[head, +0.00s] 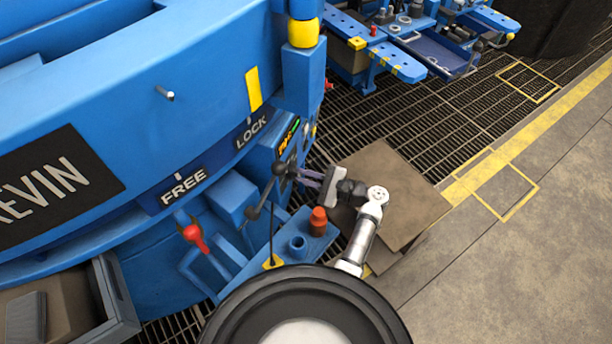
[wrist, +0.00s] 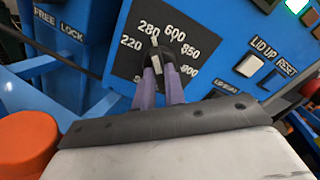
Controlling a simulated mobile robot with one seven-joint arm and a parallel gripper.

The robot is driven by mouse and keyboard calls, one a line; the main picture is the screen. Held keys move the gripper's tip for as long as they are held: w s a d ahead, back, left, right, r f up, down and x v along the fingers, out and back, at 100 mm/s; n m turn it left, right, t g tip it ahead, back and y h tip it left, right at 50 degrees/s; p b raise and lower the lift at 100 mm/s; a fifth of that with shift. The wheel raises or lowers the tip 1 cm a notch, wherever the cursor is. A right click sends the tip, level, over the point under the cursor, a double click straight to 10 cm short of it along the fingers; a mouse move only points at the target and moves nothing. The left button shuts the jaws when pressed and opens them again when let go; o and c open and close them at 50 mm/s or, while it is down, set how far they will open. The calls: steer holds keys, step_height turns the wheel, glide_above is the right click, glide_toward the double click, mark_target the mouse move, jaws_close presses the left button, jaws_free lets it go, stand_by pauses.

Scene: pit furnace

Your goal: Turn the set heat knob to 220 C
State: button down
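The set heat knob (wrist: 167,50) is a dark knob on a black dial plate (wrist: 122,62) with white numbers. The readable marks include 220, 280, 600 and 850; others are partly hidden or too small. The knob's light pointer is up and slightly left, near 280 and clear of 220. My gripper (wrist: 161,72) has its two purple fingers at the knob, one on each side, and looks shut on it. The fingers hide the knob's lower part. In the head view my gripper (head: 297,172) reaches the blue panel's side; the knob is hard to make out there.
A lit green button (wrist: 297,5) and the lid up button (wrist: 249,66) are right of the dial. An orange-red cap (wrist: 27,140) is close at lower left; it also shows in the head view (head: 318,221).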

steer(key=shift+n, duration=0.3)
steer(key=n+b, duration=0.2)
steer(key=n, duration=0.1)
steer(key=shift+f, duration=0.15)
steer(key=shift+n+b, duration=1.5)
steer(key=shift+n, duration=0.6)
steer(key=c, duration=1.5)
jaws_free()
steer(key=shift+r, duration=0.2)
steer(key=shift+o, duration=0.2)
steer(key=b+v, duration=0.1)
steer(key=v, duration=1.3)
steer(key=shift+b, duration=0.4)
